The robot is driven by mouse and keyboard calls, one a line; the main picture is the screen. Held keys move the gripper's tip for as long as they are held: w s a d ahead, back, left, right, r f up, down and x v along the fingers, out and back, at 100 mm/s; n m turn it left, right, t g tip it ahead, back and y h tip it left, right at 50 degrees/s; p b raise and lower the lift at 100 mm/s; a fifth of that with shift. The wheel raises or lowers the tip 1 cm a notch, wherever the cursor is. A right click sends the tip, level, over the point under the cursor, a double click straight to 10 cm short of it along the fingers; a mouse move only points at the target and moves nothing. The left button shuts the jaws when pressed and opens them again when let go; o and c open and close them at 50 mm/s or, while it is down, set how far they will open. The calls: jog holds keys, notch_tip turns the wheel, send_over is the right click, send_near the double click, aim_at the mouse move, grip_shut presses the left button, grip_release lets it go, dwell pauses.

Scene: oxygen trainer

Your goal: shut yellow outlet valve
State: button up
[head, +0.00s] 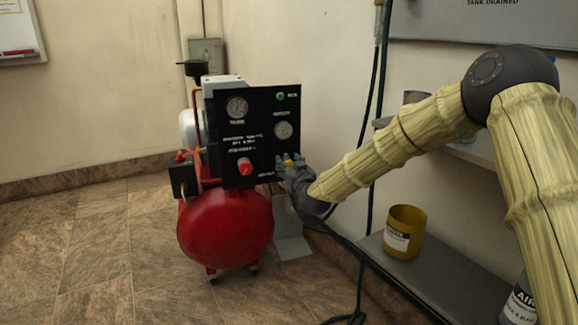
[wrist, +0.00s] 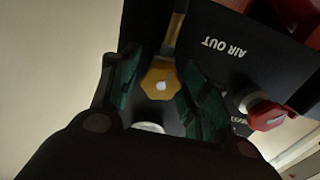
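The yellow outlet valve (wrist: 160,80) shows in the wrist view as a yellow hub with a pale centre and a narrow stem running up to the black panel (wrist: 225,70), left of the words AIR OUT. In the head view the valve (head: 289,158) is a small yellow spot at the panel's lower right corner. My gripper (wrist: 160,92) is open, with one green-padded finger on each side of the hub. Dark gaps show between pads and hub, so it does not appear gripped. In the head view my gripper (head: 289,162) reaches the panel corner from the right and partly hides the valve.
The panel carries gauges and a red knob (head: 245,166); a red knob (wrist: 267,116) also shows in the wrist view. The red tank (head: 225,230) stands below. A yellow cup (head: 404,232) sits on a low grey shelf (head: 440,275) at right. Cables hang by the wall. Floor at left is clear.

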jog(key=c, duration=0.6)
jog(key=shift+d+r+m+p, duration=0.1)
jog(key=shift+m+p, duration=0.4)
jog(key=shift+p, duration=0.3)
jog(key=shift+m, duration=0.3)
jog(key=o, duration=1)
jog(key=shift+s, duration=0.1)
jog(key=v, duration=1.2)
